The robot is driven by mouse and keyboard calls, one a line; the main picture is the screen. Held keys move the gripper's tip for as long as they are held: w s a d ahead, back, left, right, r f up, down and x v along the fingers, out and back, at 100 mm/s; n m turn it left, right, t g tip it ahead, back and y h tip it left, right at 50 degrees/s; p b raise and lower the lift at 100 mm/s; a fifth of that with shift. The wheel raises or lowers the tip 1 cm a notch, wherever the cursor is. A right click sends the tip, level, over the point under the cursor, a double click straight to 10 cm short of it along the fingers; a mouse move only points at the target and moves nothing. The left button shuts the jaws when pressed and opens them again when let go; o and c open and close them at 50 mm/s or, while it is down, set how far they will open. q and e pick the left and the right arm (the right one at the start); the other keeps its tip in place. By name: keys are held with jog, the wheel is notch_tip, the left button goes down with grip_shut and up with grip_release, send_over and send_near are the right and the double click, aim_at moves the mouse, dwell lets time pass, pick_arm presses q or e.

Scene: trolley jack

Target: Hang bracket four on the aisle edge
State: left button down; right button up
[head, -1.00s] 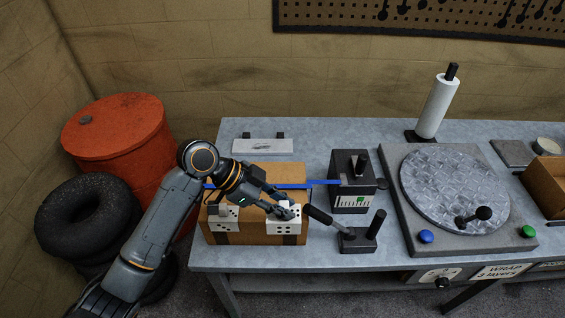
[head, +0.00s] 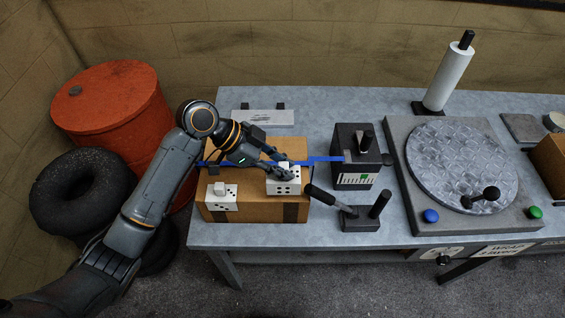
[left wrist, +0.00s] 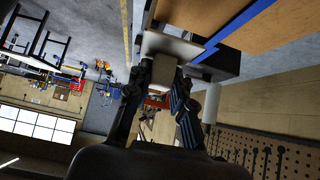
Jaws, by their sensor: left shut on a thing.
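My left gripper (head: 279,170) is shut on a white bracket (head: 286,186) with black dots, at the right part of the cardboard box (head: 250,208). The held bracket also shows as a pale piece (left wrist: 172,46) between the fingers (left wrist: 155,75) in the left wrist view. I cannot tell whether it touches the box. A second white dotted bracket (head: 222,202) sits on the box's front left edge. A blue strap (head: 325,159) runs across the box, partly hidden by my left arm. My right gripper is not in view.
Right of the box stand a black gauge unit (head: 356,158) and a lever tool (head: 360,217), its handle close to the held bracket. A round turntable (head: 462,172) is farther right. A red drum (head: 112,100) and tyres (head: 75,195) stand left of the table.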

pick_arm(q)
notch_tip(320, 180, down, 2)
jog(key=shift+f+b, duration=0.1)
jog(key=shift+b, duration=0.45)
jog(key=shift+s+f, duration=0.1)
jog(key=shift+f, duration=0.3)
notch_tip(320, 180, down, 4)
jog(key=b, duration=0.3)
jog(key=shift+f+b, duration=0.35)
jog(key=shift+f, duration=0.25)
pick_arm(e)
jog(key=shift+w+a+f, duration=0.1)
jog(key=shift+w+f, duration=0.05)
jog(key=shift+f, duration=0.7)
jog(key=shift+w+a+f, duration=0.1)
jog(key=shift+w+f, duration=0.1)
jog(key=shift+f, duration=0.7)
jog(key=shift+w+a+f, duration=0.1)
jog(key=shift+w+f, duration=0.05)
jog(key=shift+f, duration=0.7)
pick_arm(q)
jog(key=shift+f, duration=0.25)
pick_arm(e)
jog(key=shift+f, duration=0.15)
